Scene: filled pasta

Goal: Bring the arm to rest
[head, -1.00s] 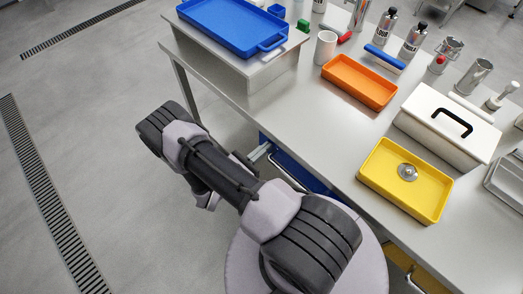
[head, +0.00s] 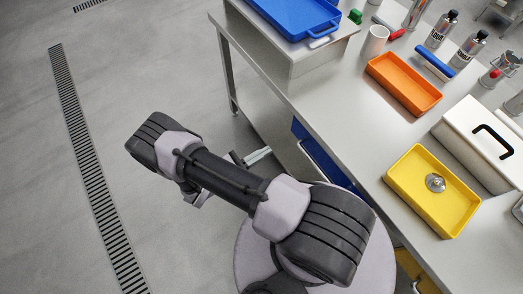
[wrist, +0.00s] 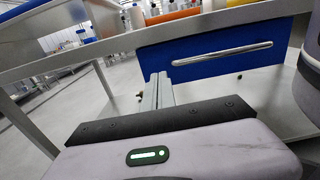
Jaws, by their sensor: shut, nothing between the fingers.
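My arm is folded low beside the workbench (head: 352,128), over the grey floor. My gripper (head: 262,154) shows partly past the arm link in the head view, pointing toward the bench side. In the wrist view my gripper (wrist: 158,90) has its fingers together, with nothing between them. The fingers point toward the blue drawer front (wrist: 215,52) under the bench top. I cannot tell the exact gap to the drawer.
A yellow tray (head: 408,182) with a small metal lid-like piece stands near the bench's front edge. An orange tray (head: 385,74), a white box (head: 462,148) and a blue tray (head: 290,14) stand farther back. Open floor with a drain grate (head: 88,165) lies left.

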